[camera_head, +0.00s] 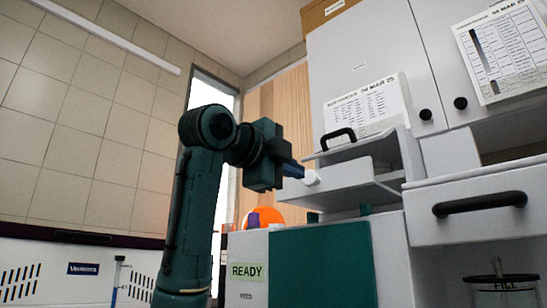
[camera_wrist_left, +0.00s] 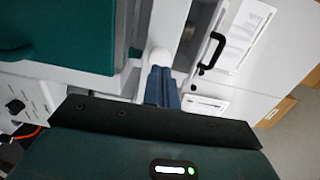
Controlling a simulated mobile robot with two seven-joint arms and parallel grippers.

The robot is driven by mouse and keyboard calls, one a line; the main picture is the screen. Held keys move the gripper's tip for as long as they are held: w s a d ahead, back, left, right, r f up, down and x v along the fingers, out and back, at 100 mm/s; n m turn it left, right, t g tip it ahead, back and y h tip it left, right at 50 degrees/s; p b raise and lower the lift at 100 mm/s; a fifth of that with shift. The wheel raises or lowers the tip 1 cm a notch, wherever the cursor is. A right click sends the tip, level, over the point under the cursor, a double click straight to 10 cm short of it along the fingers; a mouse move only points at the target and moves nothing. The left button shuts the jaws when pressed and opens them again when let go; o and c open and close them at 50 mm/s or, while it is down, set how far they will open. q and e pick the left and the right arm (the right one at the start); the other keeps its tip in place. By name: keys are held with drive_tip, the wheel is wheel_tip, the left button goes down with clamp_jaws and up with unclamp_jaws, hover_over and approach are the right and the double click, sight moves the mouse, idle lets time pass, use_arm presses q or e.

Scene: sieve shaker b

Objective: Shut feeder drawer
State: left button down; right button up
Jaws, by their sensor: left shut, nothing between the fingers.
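The feeder drawer (camera_head: 345,180) is a light grey drawer with a round white knob (camera_head: 312,178). It stands out of its grey housing (camera_head: 402,155), under a black-handled lid. My left gripper (camera_head: 294,170) comes in from the left with its blue fingers shut and empty. The fingertips are at the knob, touching it or very close. In the left wrist view the shut fingers (camera_wrist_left: 162,88) point at the white knob (camera_wrist_left: 159,57). I cannot tell whether there is a small gap. My right gripper is not in view.
A lower drawer (camera_head: 480,204) with a black bar handle is at the right, above a glass jar (camera_head: 502,288). A green panel (camera_head: 322,266) and a READY label (camera_head: 247,271) are below. Cabinets with black knobs stand above. An orange round object (camera_head: 263,216) sits behind my arm.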

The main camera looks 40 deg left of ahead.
sight(319, 175)
use_arm(q)
drive_tip(key=shift+w, duration=1)
drive_tip(key=shift+w, duration=0.1)
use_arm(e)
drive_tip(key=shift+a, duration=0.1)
